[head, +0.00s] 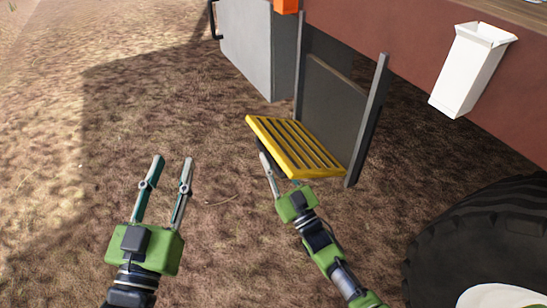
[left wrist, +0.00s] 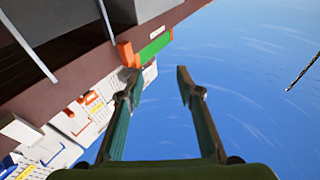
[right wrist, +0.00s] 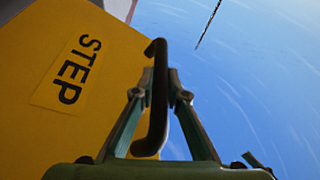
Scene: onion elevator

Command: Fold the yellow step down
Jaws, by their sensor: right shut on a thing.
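The yellow step (head: 297,147) is a slatted panel hinged between two grey posts under the red-brown body. In the head view it stands out from the posts, nearly level but somewhat tilted. The right wrist view shows its yellow face (right wrist: 95,45) with a "STEP" label. A dark handle (right wrist: 157,90) runs beside that face. My right gripper (head: 270,165) is at the step's near left edge, shut on the handle; the step partly hides its fingers. My left gripper (head: 172,160) is open and empty over the ground, left of the step; its fingers also show in the left wrist view (left wrist: 156,75).
A large black tyre (head: 480,240) stands at the lower right. A white box-like chute (head: 474,70) hangs on the red-brown side (head: 400,45). A grey box (head: 250,45) is behind the step. The dirt ground at the left is clear.

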